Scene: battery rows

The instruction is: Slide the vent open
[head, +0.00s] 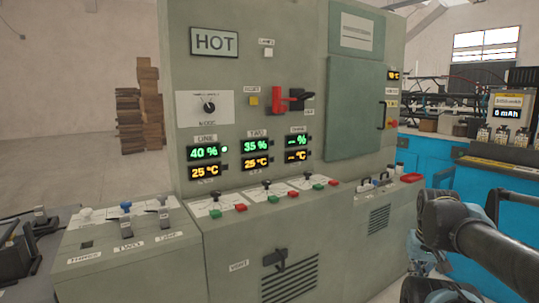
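The vent (291,281) is a grille of dark horizontal slats low on the front of the grey-green cabinet. A black handle (275,260) sits at its upper left, with a small VENT label (238,266) to the left. I cannot tell from here whether the slats are open or closed behind the handle. My dark arm reaches in from the right edge and bends down at the lower right, apart from the vent. I cannot make out my gripper's fingers in this view.
A sloped panel (125,250) with several levers juts out at the lower left. A ledge with small levers and red and green buttons runs above the vent. A blue bench (440,152) stands behind my arm. Stacked boxes (138,112) stand at the far left.

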